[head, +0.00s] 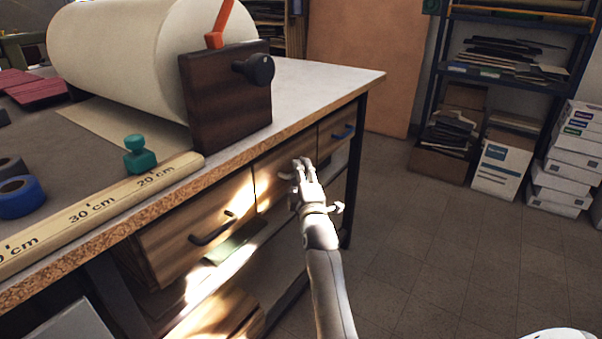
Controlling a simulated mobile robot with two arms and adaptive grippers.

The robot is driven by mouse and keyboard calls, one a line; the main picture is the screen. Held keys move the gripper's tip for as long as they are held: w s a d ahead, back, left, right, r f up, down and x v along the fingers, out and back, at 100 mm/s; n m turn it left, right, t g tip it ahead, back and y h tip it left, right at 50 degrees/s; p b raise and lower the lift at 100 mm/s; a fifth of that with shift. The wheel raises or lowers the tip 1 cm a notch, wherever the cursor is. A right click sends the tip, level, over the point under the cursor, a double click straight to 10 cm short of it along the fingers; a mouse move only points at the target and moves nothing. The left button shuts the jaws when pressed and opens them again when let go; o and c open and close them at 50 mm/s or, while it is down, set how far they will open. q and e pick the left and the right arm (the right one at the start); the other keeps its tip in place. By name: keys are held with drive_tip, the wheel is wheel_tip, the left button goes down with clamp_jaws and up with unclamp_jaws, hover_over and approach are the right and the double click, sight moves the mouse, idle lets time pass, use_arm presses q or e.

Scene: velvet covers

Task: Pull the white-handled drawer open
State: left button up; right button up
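The bench has a row of wooden drawers under its top. The middle drawer (268,180) has its front partly covered by my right gripper (301,166). Its handle is mostly hidden behind the pale fingers, so I cannot make out its colour clearly. The gripper's fingers are at the right part of this front, and I cannot tell whether they are closed around the handle. The middle drawer looks about level with the right one. The left drawer (180,240) has a black handle (212,235). My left gripper is not in view.
On the bench (320,80) are a large cream roll (120,50) with a dark wooden end stand (228,100), a wooden ruler (100,210), a green knobbed weight (139,155) and blue tape (20,197). Shelving (432,90) and stacked boxes (565,165) stand behind. The floor right of the bench is clear.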

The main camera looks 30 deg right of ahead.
clamp_jaws()
idle(0.5)
